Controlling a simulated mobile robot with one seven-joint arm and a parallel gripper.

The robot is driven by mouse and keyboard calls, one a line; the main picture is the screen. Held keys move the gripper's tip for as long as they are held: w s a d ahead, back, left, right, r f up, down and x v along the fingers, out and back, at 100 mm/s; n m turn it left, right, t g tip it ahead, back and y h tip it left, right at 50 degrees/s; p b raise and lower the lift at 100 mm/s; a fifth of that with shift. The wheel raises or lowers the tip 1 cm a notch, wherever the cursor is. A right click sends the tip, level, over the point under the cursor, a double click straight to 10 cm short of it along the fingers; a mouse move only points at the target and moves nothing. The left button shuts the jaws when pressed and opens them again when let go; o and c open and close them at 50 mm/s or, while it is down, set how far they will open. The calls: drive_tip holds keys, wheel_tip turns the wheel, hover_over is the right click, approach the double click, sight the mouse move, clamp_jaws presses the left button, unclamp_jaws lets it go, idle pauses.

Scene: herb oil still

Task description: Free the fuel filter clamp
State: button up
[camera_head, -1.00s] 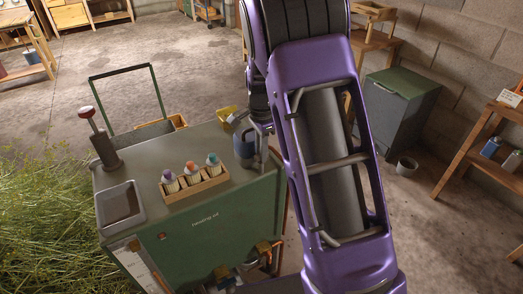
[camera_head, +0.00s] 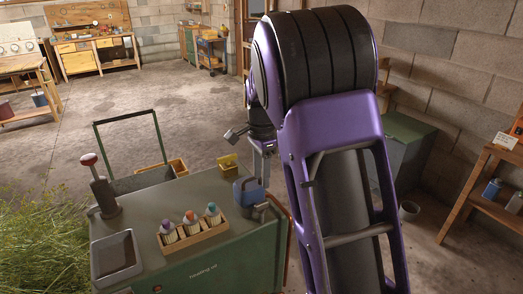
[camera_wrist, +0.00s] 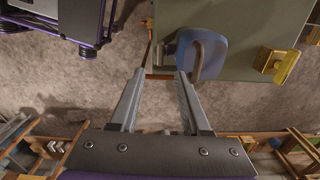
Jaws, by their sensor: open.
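I cannot pick out a fuel filter clamp in either view now. My gripper (camera_wrist: 161,76) is open and empty in the wrist view, its two grey fingers apart beside the cart's edge. A blue container (camera_wrist: 210,52) with a grey curved handle stands on the green cart top (camera_wrist: 262,25), just beyond the right fingertip. In the head view the same blue container (camera_head: 246,191) is at the cart's right end, with the arm's end close above it. My purple arm hides what lies behind it, and the fingertips are hard to make out there.
The green cart (camera_head: 215,265) carries a wooden rack (camera_head: 194,236) of several capped bottles, a grey tray (camera_head: 116,256), a red-topped lever (camera_head: 101,188) and a yellow block (camera_head: 228,162). Shelves (camera_head: 484,205) stand at right.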

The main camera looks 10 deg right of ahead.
wheel_tip(320, 180, up, 8)
drive_tip(key=shift+f, duration=0.1)
idle(0.4)
